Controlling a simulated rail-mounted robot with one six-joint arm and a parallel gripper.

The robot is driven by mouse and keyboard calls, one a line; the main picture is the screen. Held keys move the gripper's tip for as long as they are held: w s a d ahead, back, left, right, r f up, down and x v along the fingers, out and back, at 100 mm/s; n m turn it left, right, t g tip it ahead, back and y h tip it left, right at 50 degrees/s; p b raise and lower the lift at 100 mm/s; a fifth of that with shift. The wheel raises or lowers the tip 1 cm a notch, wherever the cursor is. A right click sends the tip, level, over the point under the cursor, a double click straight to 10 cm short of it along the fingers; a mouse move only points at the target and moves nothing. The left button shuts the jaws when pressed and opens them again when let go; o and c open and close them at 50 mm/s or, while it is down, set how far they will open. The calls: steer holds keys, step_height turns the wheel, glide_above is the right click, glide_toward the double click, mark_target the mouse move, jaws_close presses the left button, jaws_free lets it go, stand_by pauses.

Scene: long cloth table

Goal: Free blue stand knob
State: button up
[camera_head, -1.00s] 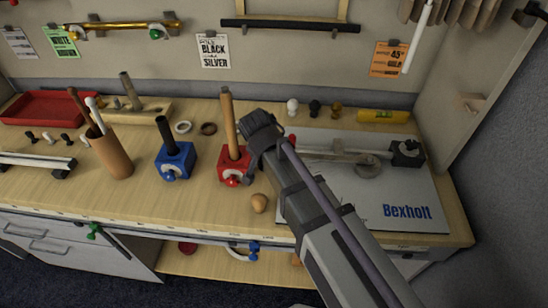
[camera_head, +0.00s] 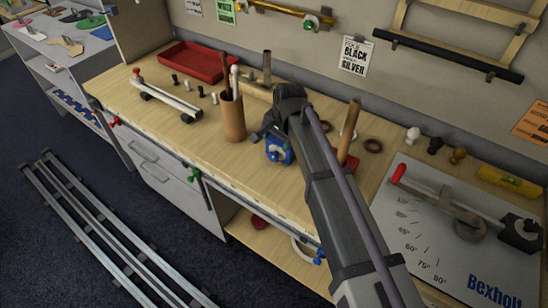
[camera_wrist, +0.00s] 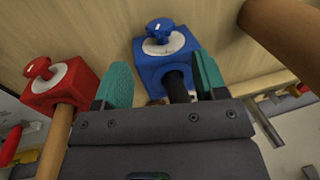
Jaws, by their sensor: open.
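The blue stand (camera_head: 284,155) is on the wooden bench, partly hidden behind my gripper in the head view. In the wrist view the blue stand (camera_wrist: 168,66) is a block with a blue knob (camera_wrist: 160,30) over a pale round dial on one face. A black rod (camera_wrist: 178,86) stands in it, largely hidden by my wrist. My gripper (camera_wrist: 161,80) is open, with green fingertips either side of the block's rod end; the knob is beyond the fingertips. I cannot tell whether a fingertip touches the block.
The red stand (camera_wrist: 62,88) with its wooden rod is close on the left in the wrist view. A brown cup (camera_head: 233,118) of rods stands beside the blue stand. A red tray (camera_head: 197,61) is at the back, and a Bexholt board (camera_head: 440,245) lies at right.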

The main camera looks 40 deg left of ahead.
mark_target(273, 155)
steer(key=f+b, duration=0.2)
steer(key=f, duration=0.1)
steer(key=a+f+b, duration=0.1)
steer(key=f+b, duration=0.2)
steer(key=a+f+b, duration=0.1)
steer(key=f+b, duration=0.2)
steer(key=shift+s+f, duration=0.15)
steer(key=shift+f, duration=0.1)
steer(key=shift+d+r, duration=0.1)
steer(key=shift+r, duration=0.1)
steer(key=shift+c, duration=0.4)
